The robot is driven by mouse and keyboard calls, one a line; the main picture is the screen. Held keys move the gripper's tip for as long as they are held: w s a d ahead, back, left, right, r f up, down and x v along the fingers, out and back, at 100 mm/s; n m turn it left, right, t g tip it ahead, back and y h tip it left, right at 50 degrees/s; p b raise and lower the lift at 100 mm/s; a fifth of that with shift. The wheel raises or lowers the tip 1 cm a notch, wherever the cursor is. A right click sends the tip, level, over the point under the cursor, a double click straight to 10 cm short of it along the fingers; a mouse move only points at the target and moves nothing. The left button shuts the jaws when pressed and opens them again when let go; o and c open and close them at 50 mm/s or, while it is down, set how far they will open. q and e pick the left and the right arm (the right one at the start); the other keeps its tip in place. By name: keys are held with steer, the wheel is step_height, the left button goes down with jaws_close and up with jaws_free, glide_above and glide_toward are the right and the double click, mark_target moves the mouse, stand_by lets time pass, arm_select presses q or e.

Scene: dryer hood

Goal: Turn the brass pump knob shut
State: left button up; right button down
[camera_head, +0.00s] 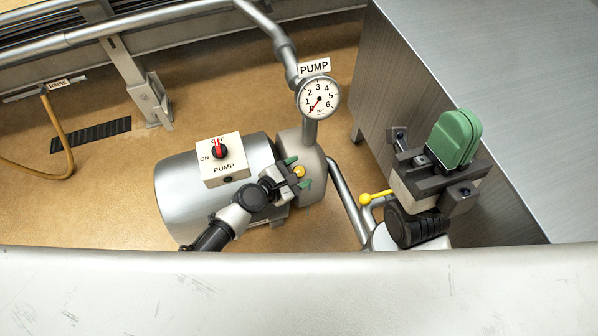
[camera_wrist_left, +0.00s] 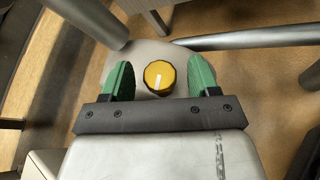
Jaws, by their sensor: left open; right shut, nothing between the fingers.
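The brass knob (camera_head: 299,172) is a small yellow round knob on the grey pump housing (camera_head: 312,190), at the right end of the silver motor. In the left wrist view the knob (camera_wrist_left: 159,77) has a white pointer line running nearly up and down. My left gripper (camera_head: 298,173) is open, its green fingers one on each side of the knob. In the wrist view a gap shows between the knob and each finger. Whether the fingertips reach down to the knob's depth I cannot tell. My right gripper (camera_head: 455,138) is shut and empty, up at the right, away from the knob.
A pressure gauge (camera_head: 319,97) labelled PUMP stands above the housing, its red needle near 0. A switch box (camera_head: 222,160) with a red-marked switch sits on the motor (camera_head: 180,195). A yellow-handled lever (camera_head: 376,196) is right of the pump. A steel cabinet (camera_head: 430,60) fills the right.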

arm_select(q)
steer(key=shift+w+d+f, duration=0.1)
steer(key=shift+w+d, duration=0.15)
steer(key=shift+c, duration=0.3)
steer(key=c, duration=0.9)
steer(key=shift+o, duration=0.2)
